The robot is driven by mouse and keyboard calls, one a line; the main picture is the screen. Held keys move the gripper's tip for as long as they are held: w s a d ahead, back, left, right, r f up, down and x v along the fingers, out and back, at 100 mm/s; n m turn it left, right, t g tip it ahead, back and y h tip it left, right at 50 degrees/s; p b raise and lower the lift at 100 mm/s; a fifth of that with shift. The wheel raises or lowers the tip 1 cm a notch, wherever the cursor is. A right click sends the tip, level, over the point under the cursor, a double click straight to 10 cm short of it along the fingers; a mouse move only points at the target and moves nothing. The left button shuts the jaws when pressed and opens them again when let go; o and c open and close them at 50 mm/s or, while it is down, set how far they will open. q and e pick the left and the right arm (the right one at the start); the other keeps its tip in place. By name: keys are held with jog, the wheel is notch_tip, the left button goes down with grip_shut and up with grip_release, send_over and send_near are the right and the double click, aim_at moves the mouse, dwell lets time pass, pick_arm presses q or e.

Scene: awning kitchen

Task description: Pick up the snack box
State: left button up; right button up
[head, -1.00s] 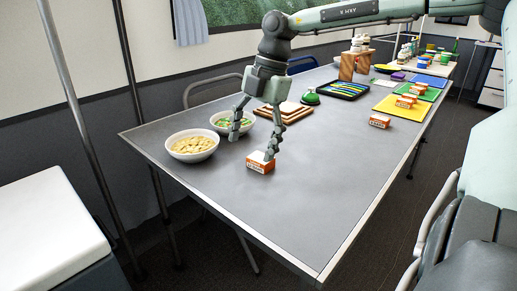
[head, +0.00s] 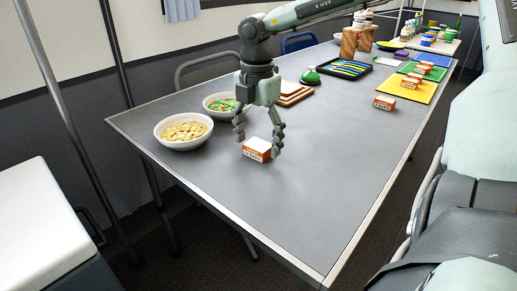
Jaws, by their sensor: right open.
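A small orange and white snack box (head: 257,150) lies on the grey table, right of the bowls. My right gripper (head: 258,147) points down over it with its fingers spread, one at the box's left and one at its right. Whether the fingers touch the box cannot be told. Similar orange and white boxes stand farther right: one on the bare table (head: 384,103) and several on the coloured mats. My left gripper is not in view.
A bowl of pale food (head: 183,132) and a bowl of green and red pieces (head: 222,105) stand left of the gripper. Behind are wooden boards (head: 294,94), a green bell-like object (head: 310,76) and a black tray (head: 344,69). The table's front (head: 300,200) is clear.

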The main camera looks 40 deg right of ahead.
jog(key=shift+f, duration=0.15)
jog(key=c, duration=1.2)
jog(key=shift+c, duration=0.2)
